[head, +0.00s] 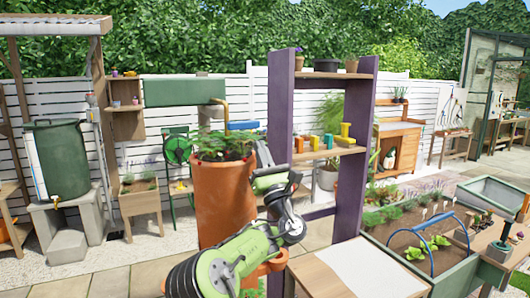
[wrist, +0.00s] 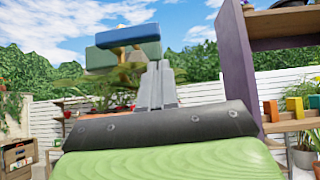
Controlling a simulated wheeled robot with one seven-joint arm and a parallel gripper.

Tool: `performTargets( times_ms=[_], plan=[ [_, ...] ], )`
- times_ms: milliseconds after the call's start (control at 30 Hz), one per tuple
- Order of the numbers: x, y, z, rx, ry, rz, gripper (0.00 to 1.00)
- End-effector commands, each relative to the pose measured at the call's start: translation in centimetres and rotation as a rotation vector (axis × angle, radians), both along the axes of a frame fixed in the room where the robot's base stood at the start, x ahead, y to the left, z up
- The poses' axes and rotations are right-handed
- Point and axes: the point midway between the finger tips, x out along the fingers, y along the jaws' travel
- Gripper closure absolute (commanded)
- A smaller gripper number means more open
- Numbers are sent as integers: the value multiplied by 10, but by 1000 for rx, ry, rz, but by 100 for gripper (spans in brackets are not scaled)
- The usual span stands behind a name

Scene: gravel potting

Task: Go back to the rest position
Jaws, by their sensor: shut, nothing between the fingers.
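My gripper (wrist: 158,72) is shut and empty, with its two grey fingers together in the wrist view. In the head view my green and grey arm rises from the bottom, and my gripper (head: 264,160) is raised in front of the purple shelf and just right of the tall terracotta planter (head: 222,205). The planter holds leafy green plants (head: 222,145), which also show behind the fingers in the wrist view. I cannot tell exactly how far the fingertips are from the leaves.
A wooden-topped table (head: 325,275) lies in front. A green planter box (head: 440,270) with a blue handle is at right. Paving (head: 110,283) is clear at lower left.

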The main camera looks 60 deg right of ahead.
Motion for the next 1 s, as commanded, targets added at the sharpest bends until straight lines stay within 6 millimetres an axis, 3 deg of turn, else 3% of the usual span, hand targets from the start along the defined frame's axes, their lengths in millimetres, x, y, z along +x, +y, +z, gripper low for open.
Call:
performTargets(
  times_ms=[33,400,900,1000],
  plan=[
    [5,0,-22,1,2,1,100],
    [-49,31,-77,1,-3,-1,100],
    [-58,36,-81,6,-6,1,100],
    [-71,30,-73,132,-132,33,100]
  ],
)
